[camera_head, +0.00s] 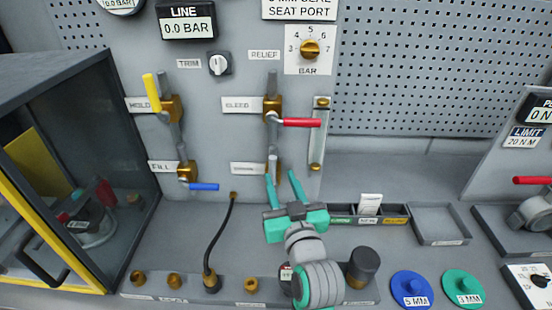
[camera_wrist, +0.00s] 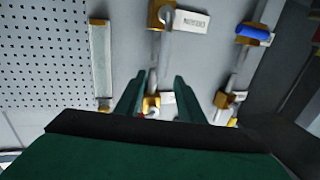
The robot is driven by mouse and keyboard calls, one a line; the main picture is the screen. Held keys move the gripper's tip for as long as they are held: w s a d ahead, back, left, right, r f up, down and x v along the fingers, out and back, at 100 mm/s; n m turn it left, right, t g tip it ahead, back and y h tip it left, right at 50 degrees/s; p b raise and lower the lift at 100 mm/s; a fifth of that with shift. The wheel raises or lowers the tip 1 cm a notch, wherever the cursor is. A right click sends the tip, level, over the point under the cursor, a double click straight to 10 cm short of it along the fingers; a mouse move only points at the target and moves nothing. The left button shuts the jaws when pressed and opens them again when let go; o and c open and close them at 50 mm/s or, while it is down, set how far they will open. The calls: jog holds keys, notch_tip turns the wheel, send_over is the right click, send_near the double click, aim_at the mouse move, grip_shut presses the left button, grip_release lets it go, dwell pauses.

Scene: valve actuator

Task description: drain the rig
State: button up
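The wall panel carries a bleed valve (camera_head: 272,108) with a red handle (camera_head: 302,122) lying level to the right. The hold valve (camera_head: 170,108) has a raised yellow handle (camera_head: 151,92); the fill valve (camera_head: 187,172) has a level blue handle (camera_head: 204,187). The line display (camera_head: 187,24) reads 0.0 BAR. My gripper (camera_head: 281,183) is open in front of the lower valve, its teal fingers spread. In the wrist view, a brass valve (camera_wrist: 152,103) shows between the fingers; contact cannot be told.
A sight tube (camera_head: 319,135) stands right of the valves. A black hose (camera_head: 220,238) runs from a panel port to the bench fittings. A dark cabinet (camera_head: 140,130) flanks the left. Trays (camera_head: 438,222), a blue disc (camera_head: 411,288) and a green disc (camera_head: 462,287) lie right.

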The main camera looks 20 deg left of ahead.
aim_at(273, 164)
jog(key=x, duration=0.8)
jog(key=shift+a, duration=0.2)
grip_shut()
